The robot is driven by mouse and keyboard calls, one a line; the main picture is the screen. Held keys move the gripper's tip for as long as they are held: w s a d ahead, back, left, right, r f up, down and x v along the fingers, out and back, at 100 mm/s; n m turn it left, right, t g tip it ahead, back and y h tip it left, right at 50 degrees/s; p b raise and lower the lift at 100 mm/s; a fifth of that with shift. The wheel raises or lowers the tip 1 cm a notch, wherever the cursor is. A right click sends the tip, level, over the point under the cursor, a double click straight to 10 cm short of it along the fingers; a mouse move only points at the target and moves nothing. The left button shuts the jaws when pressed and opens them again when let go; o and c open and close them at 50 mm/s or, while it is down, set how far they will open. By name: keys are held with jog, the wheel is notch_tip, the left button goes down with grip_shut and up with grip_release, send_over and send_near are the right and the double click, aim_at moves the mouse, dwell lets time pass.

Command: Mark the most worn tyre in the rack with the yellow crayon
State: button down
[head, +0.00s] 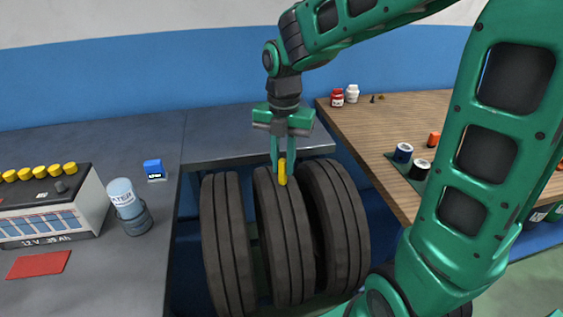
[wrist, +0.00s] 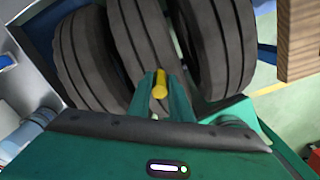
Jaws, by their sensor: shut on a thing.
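Three black tyres stand upright side by side in the rack: a left tyre (head: 228,245), a middle tyre (head: 284,240) and a right tyre (head: 338,225). My gripper (head: 280,175) is shut on the yellow crayon (head: 283,172) and points down at the upper tread of the middle tyre. In the wrist view the crayon (wrist: 160,84) sits between my fingers (wrist: 160,95) over the middle tyre (wrist: 143,45). I cannot tell whether the crayon touches the tread. No yellow mark shows on the visible treads. The tread grooves differ little at this size.
A dark bench (head: 100,150) at left holds a battery (head: 50,208), a water bottle (head: 128,205), a small blue box (head: 154,169) and a red card (head: 39,264). A wooden table (head: 385,130) at right holds tape rolls (head: 403,152) and small bottles (head: 337,97).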

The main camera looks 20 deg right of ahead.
jog(key=shift+a, duration=0.25)
jog(key=shift+w+a+f, duration=0.15)
jog(key=shift+a, duration=0.75)
jog(key=shift+d, duration=0.15)
jog(key=shift+d, duration=1.05)
jog(key=shift+a, duration=0.2)
jog(key=shift+a, duration=0.95)
jog(key=shift+d, duration=0.2)
